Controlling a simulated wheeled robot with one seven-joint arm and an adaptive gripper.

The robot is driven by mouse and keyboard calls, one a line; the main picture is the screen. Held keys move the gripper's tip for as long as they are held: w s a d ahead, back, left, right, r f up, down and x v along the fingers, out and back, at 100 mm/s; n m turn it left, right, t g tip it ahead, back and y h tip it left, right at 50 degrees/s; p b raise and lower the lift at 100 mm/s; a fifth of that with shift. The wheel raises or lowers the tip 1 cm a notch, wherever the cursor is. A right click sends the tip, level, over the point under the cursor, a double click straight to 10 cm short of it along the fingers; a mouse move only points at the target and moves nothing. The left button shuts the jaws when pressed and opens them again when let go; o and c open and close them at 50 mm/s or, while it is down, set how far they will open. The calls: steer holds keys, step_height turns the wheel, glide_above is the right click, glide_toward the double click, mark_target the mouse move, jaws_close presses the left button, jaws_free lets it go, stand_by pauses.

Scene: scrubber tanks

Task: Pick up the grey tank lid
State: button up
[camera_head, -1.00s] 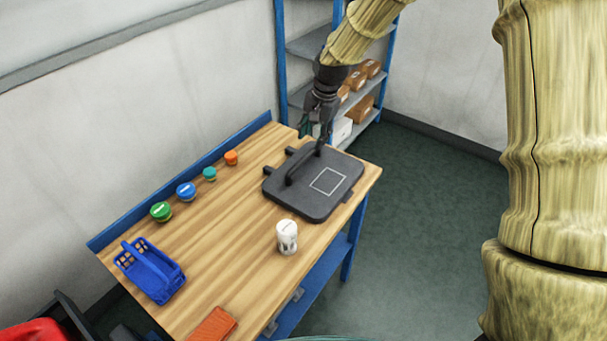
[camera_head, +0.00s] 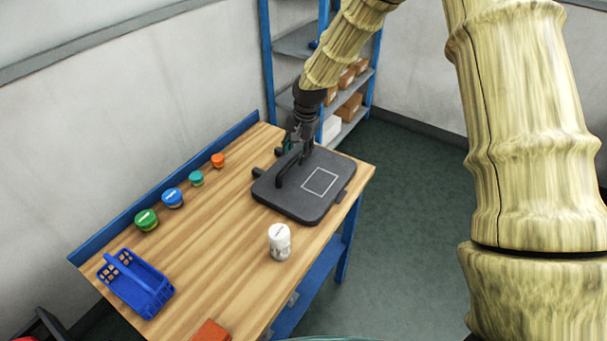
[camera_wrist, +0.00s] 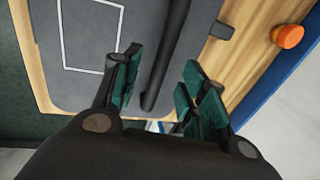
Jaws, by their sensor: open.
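The grey tank lid (camera_head: 325,205) lies flat near the far right end of the wooden workbench. It is a dark grey slab with a white rectangle outline and a raised bar handle (camera_head: 287,170). My gripper (camera_head: 296,152) is at the far end of the handle, pointing down. In the wrist view, the lid (camera_wrist: 75,80) fills the upper left, and the handle (camera_wrist: 168,50) runs between the green-padded fingers of my gripper (camera_wrist: 160,85). The fingers are open, with a gap on both sides of the handle. Their exact height against the handle is hard to judge.
A white container (camera_head: 279,243) stands in front of the lid. Orange (camera_head: 218,160), teal (camera_head: 196,178), blue (camera_head: 172,198) and green (camera_head: 147,219) lidded jars line the back edge. A blue basket (camera_head: 136,284) sits at the near left. A shelf (camera_head: 345,100) stands behind the bench.

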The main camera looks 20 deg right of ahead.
mark_target(295, 158)
steer(key=shift+w+a+f+p, duration=0.1)
steer(key=shift+w+f+p, duration=0.05)
steer(key=shift+f+p, duration=0.4)
steer(key=shift+w+f+p, duration=0.15)
steer(key=shift+f+p, duration=0.15)
steer(key=shift+f, duration=0.3)
steer(key=shift+w+a+f+p, duration=0.15)
steer(key=shift+f+p, duration=0.1)
steer(key=shift+f, duration=0.5)
steer(key=shift+w+f+p, duration=0.1)
steer(key=shift+f+p, duration=0.15)
steer(key=shift+f, duration=0.5)
steer(key=shift+c, duration=0.2)
jaws_close()
